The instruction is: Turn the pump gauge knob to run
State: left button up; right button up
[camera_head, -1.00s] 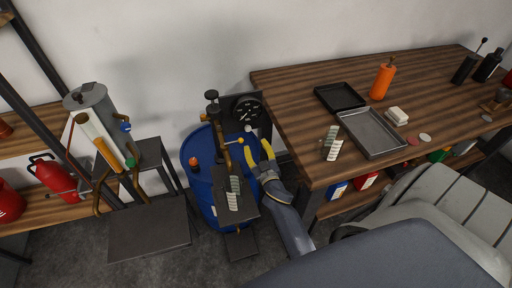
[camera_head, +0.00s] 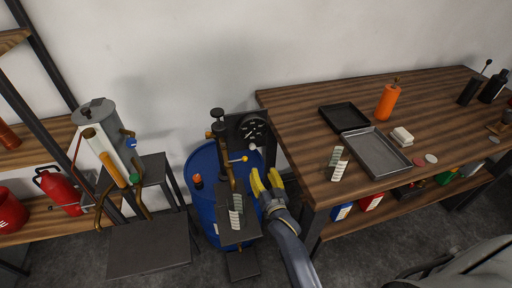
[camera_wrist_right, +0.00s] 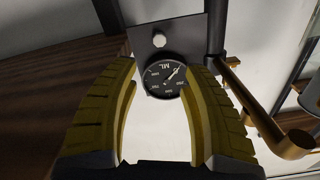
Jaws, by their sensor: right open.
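The pump gauge (camera_head: 254,128) is a round black dial with white marks on a dark upright panel above the blue drum. A small pale knob (camera_head: 252,146) sits just below the dial. In the right wrist view the picture is upside down: the dial (camera_wrist_right: 165,79) shows between the fingers and the knob (camera_wrist_right: 159,40) above it, uncovered. My right gripper (camera_head: 266,178) has yellow fingers, open and empty, in front of and below the knob, apart from it. I cannot read the knob's setting. My left gripper is not in view.
A brass pump pipe and yellow-tipped lever (camera_head: 238,160) stand close left of the gauge, over the blue drum (camera_head: 205,169). The wooden bench (camera_head: 300,160) is close on the right. A grey cylinder (camera_head: 98,115) stands farther left.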

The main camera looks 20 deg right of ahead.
aim_at(253, 148)
jog(key=w, duration=1.5)
jog(key=shift+w+d, duration=0.25)
jog(key=shift+w, duration=0.05)
jog(key=shift+o, duration=0.3)
grip_shut()
